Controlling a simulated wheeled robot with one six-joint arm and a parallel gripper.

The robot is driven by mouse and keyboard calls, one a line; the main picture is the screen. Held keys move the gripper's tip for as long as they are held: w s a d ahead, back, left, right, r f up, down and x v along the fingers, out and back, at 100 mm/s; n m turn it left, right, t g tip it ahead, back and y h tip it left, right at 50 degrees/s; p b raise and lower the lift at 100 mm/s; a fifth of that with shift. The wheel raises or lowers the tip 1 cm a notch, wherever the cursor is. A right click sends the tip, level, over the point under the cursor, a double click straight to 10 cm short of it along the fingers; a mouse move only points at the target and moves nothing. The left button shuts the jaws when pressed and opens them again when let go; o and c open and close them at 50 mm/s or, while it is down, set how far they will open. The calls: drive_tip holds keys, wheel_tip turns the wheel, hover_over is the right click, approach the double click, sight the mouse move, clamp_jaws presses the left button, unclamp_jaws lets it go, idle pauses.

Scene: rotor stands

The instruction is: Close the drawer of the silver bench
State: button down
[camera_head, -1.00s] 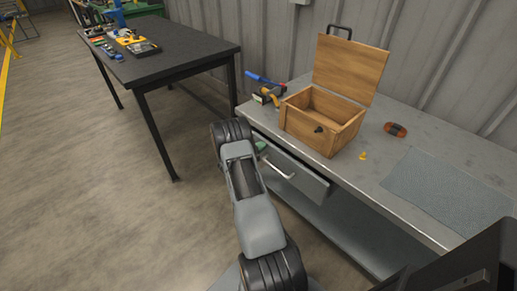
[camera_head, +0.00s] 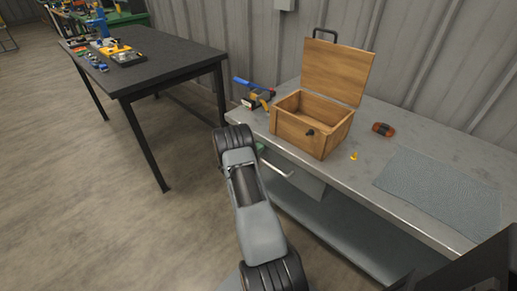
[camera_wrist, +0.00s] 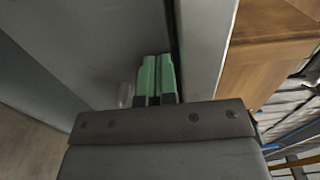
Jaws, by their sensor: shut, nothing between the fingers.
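The silver bench (camera_head: 352,180) stands along the wall at the right. Its drawer (camera_head: 309,183) is under the top at the left end, with a pale bar handle (camera_head: 278,171). The drawer front seems to stand a little out from the bench; how far is hard to tell. My gripper (camera_wrist: 156,78) is shut and empty, its green fingers at the grey drawer front, close to the dark gap under the bench-top edge. I cannot tell whether they touch it. In the head view my arm hides most of the gripper; a bit of green shows by the drawer's left end.
On the bench are an open wooden box (camera_head: 312,138), a blue-handled tool (camera_head: 256,93), a red-and-black item (camera_head: 383,129), a small yellow piece (camera_head: 354,156) and a grey mat (camera_head: 440,196). A black table (camera_head: 150,70) with tools stands left. The floor between is clear.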

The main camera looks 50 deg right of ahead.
drive_tip(key=a+p, duration=0.2)
drive_tip(key=a, duration=1.2)
drive_tip(key=s+a+f+m+g+y, duration=0.2)
drive_tip(key=s+f+m+g+y, duration=0.15)
drive_tip(key=s+m, duration=0.55)
drive_tip(key=s+a+r+m+t+y+p, duration=0.2)
drive_tip(key=a+r+m, duration=0.6)
drive_tip(key=r, duration=0.4)
drive_tip(key=s+a+r+m+t+y+p, duration=0.2)
drive_tip(key=a+r+m+y+p, duration=0.4)
drive_tip(key=r+m, duration=0.4)
drive_tip(key=s+a+r+m+t+y+p, duration=0.3)
drive_tip(key=a+r+m+y, duration=0.3)
drive_tip(key=r, duration=0.9)
drive_tip(key=s+a+m+p, duration=0.1)
drive_tip(key=a+m, duration=0.2)
drive_tip(key=a, duration=0.1)
drive_tip(key=shift+s+a+r, duration=0.25)
drive_tip(key=shift+s+r, duration=0.05)
drive_tip(key=shift+y, duration=0.25)
